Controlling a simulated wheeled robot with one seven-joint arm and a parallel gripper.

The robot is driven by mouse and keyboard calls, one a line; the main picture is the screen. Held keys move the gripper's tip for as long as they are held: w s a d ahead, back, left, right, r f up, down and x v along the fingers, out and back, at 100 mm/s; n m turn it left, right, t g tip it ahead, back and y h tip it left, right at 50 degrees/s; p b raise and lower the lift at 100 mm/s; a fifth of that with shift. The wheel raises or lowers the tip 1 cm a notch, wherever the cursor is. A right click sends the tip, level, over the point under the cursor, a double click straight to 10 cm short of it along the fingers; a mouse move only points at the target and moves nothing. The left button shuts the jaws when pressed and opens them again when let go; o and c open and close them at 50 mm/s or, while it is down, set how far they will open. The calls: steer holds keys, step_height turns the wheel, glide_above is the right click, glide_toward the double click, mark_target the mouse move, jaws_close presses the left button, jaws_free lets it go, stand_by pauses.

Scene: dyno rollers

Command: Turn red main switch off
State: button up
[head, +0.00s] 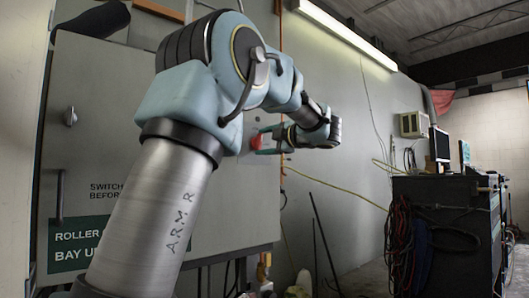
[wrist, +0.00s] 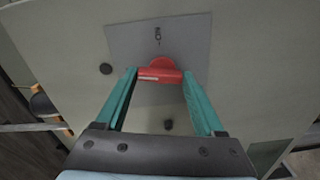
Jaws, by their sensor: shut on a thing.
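The red main switch (wrist: 160,72) sits on a grey plate (wrist: 125,40) on the cabinet front. It has a round base and a bar handle lying crosswise in the wrist view, with a small pale label on it. My gripper (wrist: 160,75) has its two teal fingers at the two ends of the handle, shut on it. In the head view the red switch (head: 256,140) shows at the cabinet's right side, partly hidden by the fingers of my gripper (head: 262,143).
The grey cabinet (head: 100,150) has a dark knob (head: 70,116), a handle (head: 60,196) and a green sign (head: 75,245). A yellow cable (head: 335,187) runs along the wall. A dark workbench (head: 445,235) with hanging cables stands at right.

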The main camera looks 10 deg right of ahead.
steer(key=shift+f+n+b, duration=0.15)
steer(key=shift+n+b, duration=0.75)
steer(key=shift+n, duration=0.2)
steer(key=o, duration=1.4)
steer(key=shift+c, duration=0.2)
steer(key=shift+s, duration=0.1)
steer(key=b+v, duration=0.1)
steer(key=v, duration=0.9)
steer(key=shift+s+d, duration=0.2)
steer(key=shift+s, duration=0.05)
steer(key=shift+s, duration=0.1)
